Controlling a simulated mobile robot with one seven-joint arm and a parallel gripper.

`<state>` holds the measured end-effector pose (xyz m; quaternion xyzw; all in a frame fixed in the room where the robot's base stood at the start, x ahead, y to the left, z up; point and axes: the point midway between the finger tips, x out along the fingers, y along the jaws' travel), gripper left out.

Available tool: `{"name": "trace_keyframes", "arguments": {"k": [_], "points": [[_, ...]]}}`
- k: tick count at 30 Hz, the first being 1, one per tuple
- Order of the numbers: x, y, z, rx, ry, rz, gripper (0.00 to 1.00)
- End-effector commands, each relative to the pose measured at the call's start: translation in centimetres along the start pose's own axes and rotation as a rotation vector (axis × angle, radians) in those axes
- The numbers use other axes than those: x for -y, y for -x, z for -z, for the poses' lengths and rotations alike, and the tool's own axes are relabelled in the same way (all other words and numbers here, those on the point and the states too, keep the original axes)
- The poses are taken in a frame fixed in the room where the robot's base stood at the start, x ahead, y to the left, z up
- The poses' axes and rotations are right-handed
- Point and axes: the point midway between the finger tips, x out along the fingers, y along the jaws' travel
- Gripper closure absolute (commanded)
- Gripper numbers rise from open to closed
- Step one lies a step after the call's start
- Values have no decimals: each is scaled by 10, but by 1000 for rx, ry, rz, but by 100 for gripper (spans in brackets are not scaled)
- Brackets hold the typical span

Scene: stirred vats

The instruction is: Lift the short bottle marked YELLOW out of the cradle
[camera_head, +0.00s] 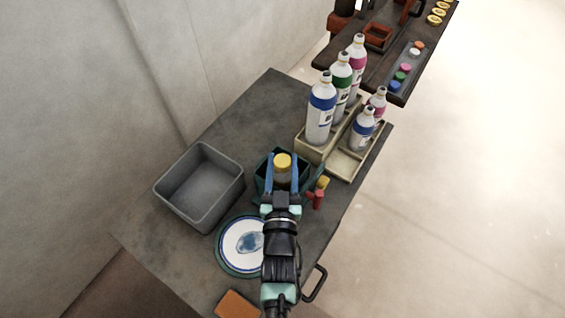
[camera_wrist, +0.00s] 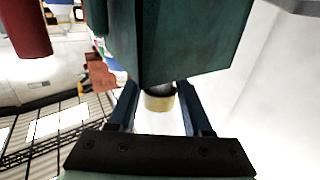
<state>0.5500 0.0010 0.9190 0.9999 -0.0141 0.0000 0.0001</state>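The short bottle (camera_head: 282,161) shows a rounded yellow top over a grey-brown body in the teal cradle (camera_head: 263,181); its lower part is hidden. I cannot read its marking. My gripper (camera_head: 282,165) reaches over the cradle, one blue finger on each side of the bottle. In the wrist view the bottle's yellowish band and dark end (camera_wrist: 159,102) show between the fingers (camera_wrist: 158,98), with gaps on both sides. The gripper is open around it. The cradle's teal side (camera_wrist: 185,45) fills the top of that view.
A grey tub (camera_head: 200,186) stands left of the cradle, and a blue-rimmed white plate (camera_head: 240,245) lies in front. A red fitting with a yellow top (camera_head: 319,192) is close on the right. A beige rack (camera_head: 312,150) with several bottles stands behind. The table's back left is clear.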

Motion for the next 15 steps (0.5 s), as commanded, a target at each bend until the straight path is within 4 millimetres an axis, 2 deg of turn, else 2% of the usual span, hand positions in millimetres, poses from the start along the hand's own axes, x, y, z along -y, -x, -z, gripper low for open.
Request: {"name": "trace_keyframes", "arguments": {"k": [1, 2, 3, 11, 15], "points": [[0, 0, 0, 0, 0, 0, 39], [0, 0, 0, 0, 0, 0, 34], [0, 0, 0, 0, 0, 0, 32], [0, 1, 0, 0, 0, 0, 32], [1, 8, -1, 2, -2, 1, 32]]}}
